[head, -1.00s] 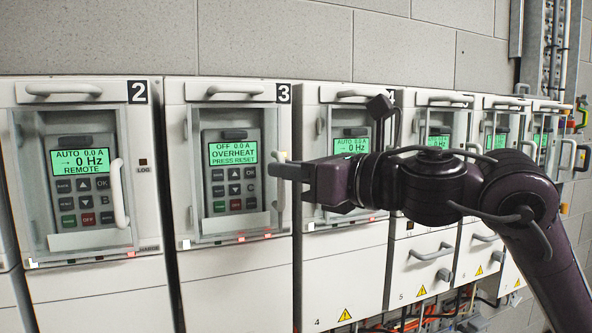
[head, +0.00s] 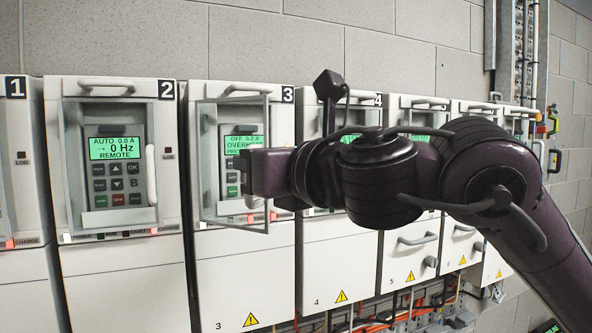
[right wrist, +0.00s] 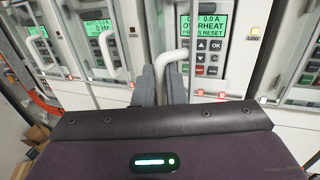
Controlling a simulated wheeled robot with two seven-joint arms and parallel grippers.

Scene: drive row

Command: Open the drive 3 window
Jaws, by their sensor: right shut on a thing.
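The drive 3 window (head: 232,222) is a clear framed pane over the drive 3 panel (head: 231,158), whose green display reads OVERHEAT. The pane stands partly swung out from the cabinet, its right side nearer to me. My right gripper (head: 250,172) is at the pane's right side and hides most of its handle in the head view. In the right wrist view, my right gripper (right wrist: 163,86) is shut on the white window handle (right wrist: 171,57). My left gripper is not in view.
The drive 2 window (head: 110,231) is shut on the left, with its white handle (head: 151,174) sticking out. Drive 1 (head: 22,170) is partly in view. Further drives run to the right behind my right arm. Cables show below the cabinets.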

